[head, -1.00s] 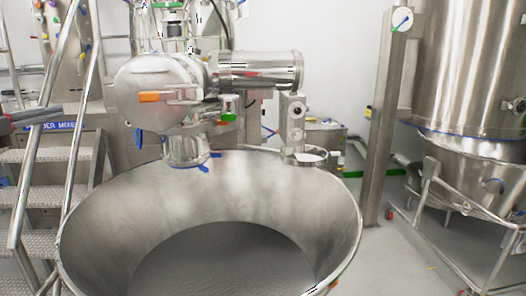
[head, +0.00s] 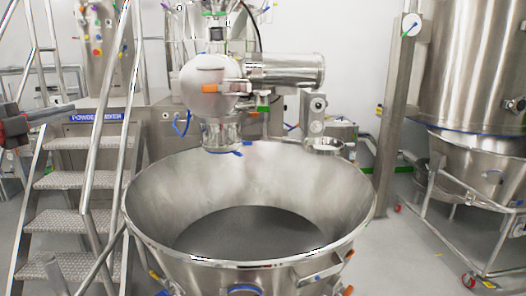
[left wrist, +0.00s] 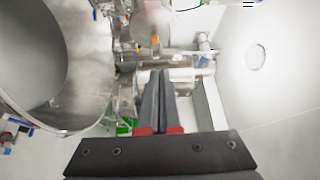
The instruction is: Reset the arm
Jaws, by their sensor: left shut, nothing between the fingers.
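My left gripper (head: 66,110) shows at the left edge of the head view, dark grey with red parts, in front of the metal stairs. In the left wrist view its two dark fingers (left wrist: 159,76) lie together, shut with nothing between them. A large steel bowl (head: 150,205) with dark grey contents stands in the middle of the head view, to the right of the gripper and apart from it. Part of the bowl also shows at the upper left of the left wrist view (left wrist: 88,75). My right gripper is in neither view.
Metal stairs (head: 75,180) with handrails stand at the left. A steel mill-like machine (head: 205,88) stands behind the bowl. A steel post (head: 395,110) and a tall vessel (head: 470,65) on a wheeled frame stand at the right. Floor is clear between bowl and frame.

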